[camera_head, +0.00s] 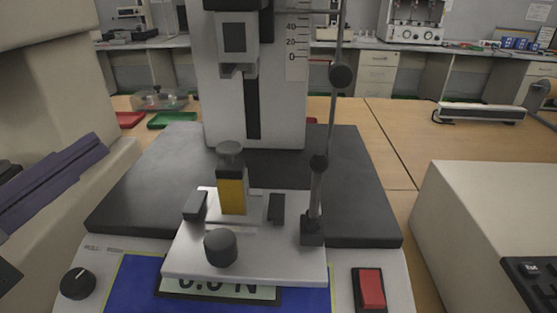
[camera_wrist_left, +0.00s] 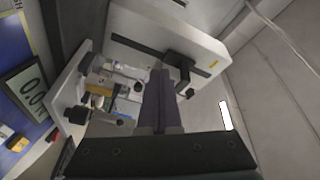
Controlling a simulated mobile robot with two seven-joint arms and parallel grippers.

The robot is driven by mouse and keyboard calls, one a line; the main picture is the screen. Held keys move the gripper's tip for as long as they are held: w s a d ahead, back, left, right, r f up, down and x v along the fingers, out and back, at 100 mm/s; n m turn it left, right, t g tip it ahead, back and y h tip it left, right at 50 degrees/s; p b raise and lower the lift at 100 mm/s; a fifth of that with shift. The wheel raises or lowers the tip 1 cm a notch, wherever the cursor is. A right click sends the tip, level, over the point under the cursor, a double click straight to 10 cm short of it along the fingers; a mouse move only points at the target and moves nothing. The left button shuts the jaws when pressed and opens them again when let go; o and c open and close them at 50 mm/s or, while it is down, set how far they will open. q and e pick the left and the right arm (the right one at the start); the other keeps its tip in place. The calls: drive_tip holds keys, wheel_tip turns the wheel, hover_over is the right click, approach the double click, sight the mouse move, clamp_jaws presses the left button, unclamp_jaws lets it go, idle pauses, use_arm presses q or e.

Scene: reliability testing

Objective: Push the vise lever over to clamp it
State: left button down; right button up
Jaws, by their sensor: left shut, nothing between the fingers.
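The vise (camera_head: 240,262) is a white plate with dark jaws on the tester's base in the head view. A yellow-and-black piece (camera_head: 231,196) stands upright between the jaws. A dark lever (camera_head: 316,190) with a round knob stands nearly upright at the vise's right side. A black knob (camera_head: 221,247) is on the front. My left gripper (camera_head: 95,151) is shut and empty, well left of the vise and apart from it. In the left wrist view its fingers (camera_wrist_left: 160,78) are together. The vise's black knob (camera_wrist_left: 76,114) appears left of them. My right gripper is not in view.
The tester's column (camera_head: 280,110) rises behind the vise. A second ball knob (camera_head: 340,76) hangs on a thin rod above the lever. A display (camera_head: 215,288) and red switch (camera_head: 371,289) are in front. A beige box (camera_head: 490,215) stands at the right.

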use_arm(q)
drive_tip(key=s+d+f+m+g+h+b, duration=0.3)
drive_tip(key=s+m+g+h, duration=0.4)
drive_tip(key=m+h, duration=0.3)
drive_tip(key=d+f+m, duration=0.1)
drive_tip(key=d+m, duration=0.1)
drive_tip(key=shift+d+f+h, duration=0.3)
drive_tip(key=shift+d+f, duration=0.05)
drive_tip(key=shift+f, duration=0.05)
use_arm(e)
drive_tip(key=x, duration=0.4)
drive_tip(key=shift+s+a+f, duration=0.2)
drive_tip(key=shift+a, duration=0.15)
use_arm(q)
drive_tip(key=shift+d, duration=0.1)
drive_tip(key=p, duration=0.3)
approach(309, 168)
drive_tip(key=x, duration=0.5)
drive_tip(key=shift+w+d+r, duration=0.15)
drive_tip(key=shift+w+d, duration=0.05)
drive_tip(key=shift+d, duration=0.1)
drive_tip(key=shift+w+d, duration=0.35)
drive_tip(key=shift+d, duration=0.15)
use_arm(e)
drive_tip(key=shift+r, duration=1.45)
